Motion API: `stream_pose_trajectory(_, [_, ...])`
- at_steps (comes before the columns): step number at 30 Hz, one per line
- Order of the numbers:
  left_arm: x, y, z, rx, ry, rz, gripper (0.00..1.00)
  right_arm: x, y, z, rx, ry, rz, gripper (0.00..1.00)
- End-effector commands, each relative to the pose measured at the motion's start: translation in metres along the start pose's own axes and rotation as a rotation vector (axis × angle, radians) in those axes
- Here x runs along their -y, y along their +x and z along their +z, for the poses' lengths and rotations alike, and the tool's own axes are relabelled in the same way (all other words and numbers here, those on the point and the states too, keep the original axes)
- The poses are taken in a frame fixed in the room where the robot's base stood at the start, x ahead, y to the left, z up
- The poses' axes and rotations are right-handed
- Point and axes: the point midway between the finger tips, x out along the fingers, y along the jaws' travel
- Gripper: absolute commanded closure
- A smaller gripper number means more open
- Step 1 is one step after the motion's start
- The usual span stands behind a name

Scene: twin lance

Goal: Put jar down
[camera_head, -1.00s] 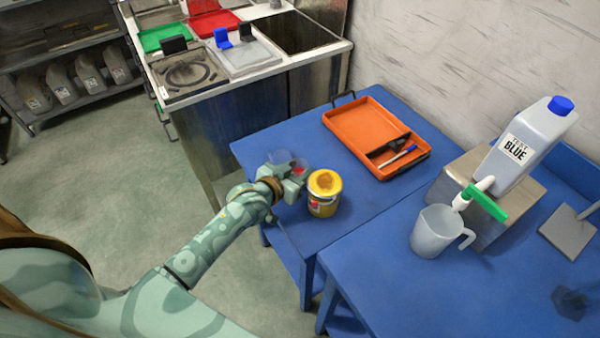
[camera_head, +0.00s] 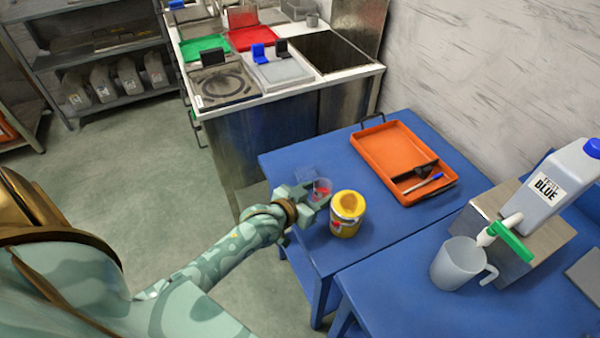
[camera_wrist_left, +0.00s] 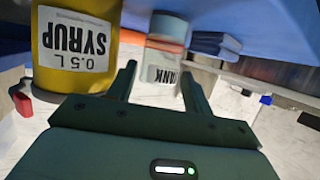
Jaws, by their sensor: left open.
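In the left wrist view a pale, see-through jar (camera_wrist_left: 162,62) with a partly hidden label shows between and beyond the fingers. My left gripper (camera_head: 311,191) is open; its two fingers also show apart in the left wrist view (camera_wrist_left: 160,82). I cannot tell whether the fingers touch the jar. My right gripper is not in view.
A yellow syrup tin (camera_head: 345,222) stands close right of my left gripper. An orange tray (camera_head: 385,150) with a pen lies farther back. A grey jug (camera_head: 455,265) and a blue-capped jerrycan (camera_head: 555,180) are at right. The table's left edge is near the gripper.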

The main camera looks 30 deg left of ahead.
Motion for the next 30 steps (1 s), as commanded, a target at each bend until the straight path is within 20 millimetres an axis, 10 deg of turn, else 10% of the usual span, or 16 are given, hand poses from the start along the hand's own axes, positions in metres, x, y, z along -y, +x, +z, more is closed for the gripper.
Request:
stream_pose_trajectory(12, [0.0,-0.081,-0.002,-0.001,0.0,0.0,0.49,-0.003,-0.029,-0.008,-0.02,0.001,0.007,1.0])
stream_pose_trajectory(30, [-0.001,-0.086,-0.001,0.0,0.0,0.001,0.49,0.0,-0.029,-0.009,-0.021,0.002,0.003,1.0])
